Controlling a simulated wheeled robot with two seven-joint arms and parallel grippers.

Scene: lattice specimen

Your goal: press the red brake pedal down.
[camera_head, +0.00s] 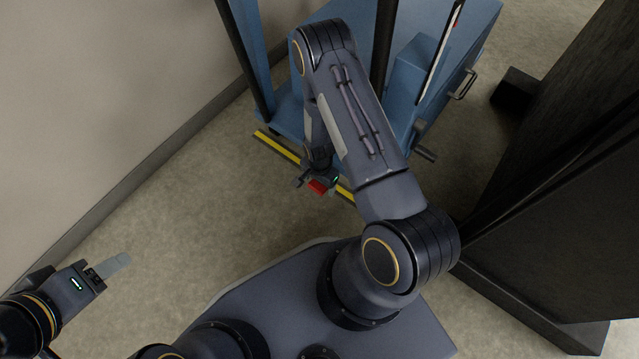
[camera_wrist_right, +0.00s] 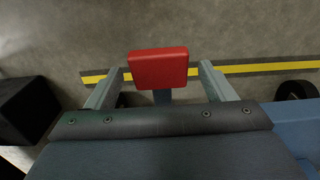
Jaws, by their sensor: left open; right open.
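The red brake pedal (camera_head: 317,187) sits low at the front of the blue machine (camera_head: 425,60), partly hidden by my right arm in the head view. In the right wrist view the pedal (camera_wrist_right: 158,68) is a red block on a dark stem. My right gripper (camera_wrist_right: 158,82) is open, with one finger on each side of the pedal and a gap to both. It also shows in the head view (camera_head: 316,180), right at the pedal; whether it touches the pedal I cannot tell. My left gripper (camera_head: 118,264) is at the lower left, away from the machine and empty.
A yellow and black floor strip (camera_head: 278,147) runs along the machine's front. A beige wall (camera_head: 90,90) stands at left. A large dark cabinet (camera_head: 570,200) stands close on the right. The floor (camera_head: 190,210) between wall and my base is clear.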

